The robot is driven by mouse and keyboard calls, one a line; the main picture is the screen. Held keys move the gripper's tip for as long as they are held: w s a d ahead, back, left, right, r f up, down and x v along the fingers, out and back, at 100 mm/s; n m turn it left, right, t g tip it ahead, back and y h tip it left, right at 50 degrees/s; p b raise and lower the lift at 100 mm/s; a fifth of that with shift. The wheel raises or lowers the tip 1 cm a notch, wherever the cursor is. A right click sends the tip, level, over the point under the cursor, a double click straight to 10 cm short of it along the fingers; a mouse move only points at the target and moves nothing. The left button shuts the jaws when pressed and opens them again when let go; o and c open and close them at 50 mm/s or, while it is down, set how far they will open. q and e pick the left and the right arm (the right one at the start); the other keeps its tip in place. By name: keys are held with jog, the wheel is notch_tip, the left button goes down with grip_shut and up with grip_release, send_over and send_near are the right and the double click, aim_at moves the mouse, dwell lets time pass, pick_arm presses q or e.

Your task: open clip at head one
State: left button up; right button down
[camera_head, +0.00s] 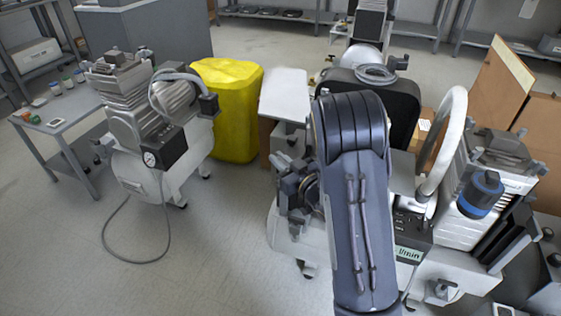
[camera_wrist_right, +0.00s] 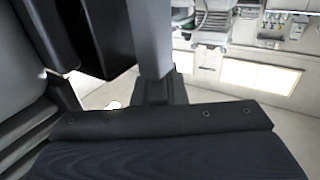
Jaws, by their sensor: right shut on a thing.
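The middle compressor (camera_head: 258,238) stands in front of me, its pump head largely covered by my right arm. My right gripper (camera_head: 293,190) is low at the left side of that arm, against dark parts of the pump head. It is shut on what appears to be the clip at head one. The clip itself is hidden, and I cannot make out whether it is open or closed. In the right wrist view, a grey post and dark housing fill much of the near field, with the fingertips not clear. My left gripper is not in view.
Another compressor (camera_head: 162,182) stands at the left with a trailing hose. A yellow bin (camera_head: 232,105) is behind it. A side table (camera_head: 62,122) holds small jars. A machine with a white hoop (camera_head: 446,140) crowds the right. Open floor lies at the lower left.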

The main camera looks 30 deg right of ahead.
aim_at(280, 158)
dwell(0.3)
jog(key=c, duration=1.5)
grip_release()
jog(key=shift+o, duration=0.2)
jog(key=shift+r, duration=0.3)
notch_tip(280, 158, up, 3)
jog(key=shift+f+p, duration=0.1)
jog(key=shift+p, duration=0.75)
jog(key=s+a+r+p, duration=0.5)
jog(key=s+a+r, duration=0.2)
jog(key=s, duration=0.5)
notch_tip(280, 158, up, 3)
jog(key=shift+f, duration=0.2)
jog(key=shift+s, duration=0.1)
